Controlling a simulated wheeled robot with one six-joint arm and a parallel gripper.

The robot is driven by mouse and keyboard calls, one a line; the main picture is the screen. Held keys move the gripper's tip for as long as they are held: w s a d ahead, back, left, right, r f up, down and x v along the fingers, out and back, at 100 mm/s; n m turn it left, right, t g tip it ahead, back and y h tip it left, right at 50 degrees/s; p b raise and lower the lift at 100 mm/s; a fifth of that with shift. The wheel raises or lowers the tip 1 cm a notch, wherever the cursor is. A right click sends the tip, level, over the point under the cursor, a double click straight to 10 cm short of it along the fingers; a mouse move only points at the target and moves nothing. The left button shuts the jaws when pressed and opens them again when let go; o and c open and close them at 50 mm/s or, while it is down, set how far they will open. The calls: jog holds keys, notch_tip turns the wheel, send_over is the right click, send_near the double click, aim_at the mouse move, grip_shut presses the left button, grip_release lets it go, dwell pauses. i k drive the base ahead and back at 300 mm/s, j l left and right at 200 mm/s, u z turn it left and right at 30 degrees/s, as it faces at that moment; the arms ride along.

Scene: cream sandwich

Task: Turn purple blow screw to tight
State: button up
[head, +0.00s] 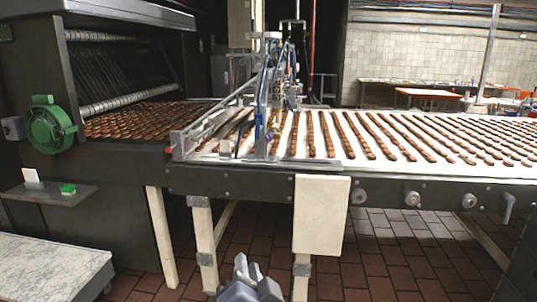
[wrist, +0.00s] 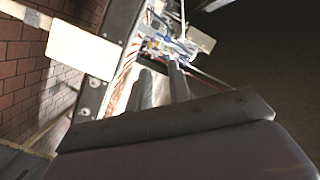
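In the wrist view the cluster (wrist: 165,42) is small and tilted, beyond my fingers. My gripper (head: 248,268) is at the bottom of the head view, low in front of the conveyor and well apart from the cluster. Its two fingers (wrist: 162,85) stand apart with nothing seen between them.
The conveyor's dark side rail (head: 250,184) crosses the view, with a cream box (head: 320,215) hanging from it and knobs at right. A green wheel (head: 50,125) is on the machine at left. A marble-topped table (head: 45,268) stands at lower left. Tiled floor is free at lower right.

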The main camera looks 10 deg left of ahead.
aim_at(268, 136)
jog(key=i+j+z, duration=0.15)
jog(key=i+j, duration=0.2)
jog(key=i, duration=0.35)
jog(key=i+j+z, duration=0.1)
jog(key=i+j, duration=0.3)
jog(key=i, duration=0.25)
jog(key=i+j+z, duration=0.15)
jog(key=i+j, duration=0.35)
jog(key=i, duration=0.15)
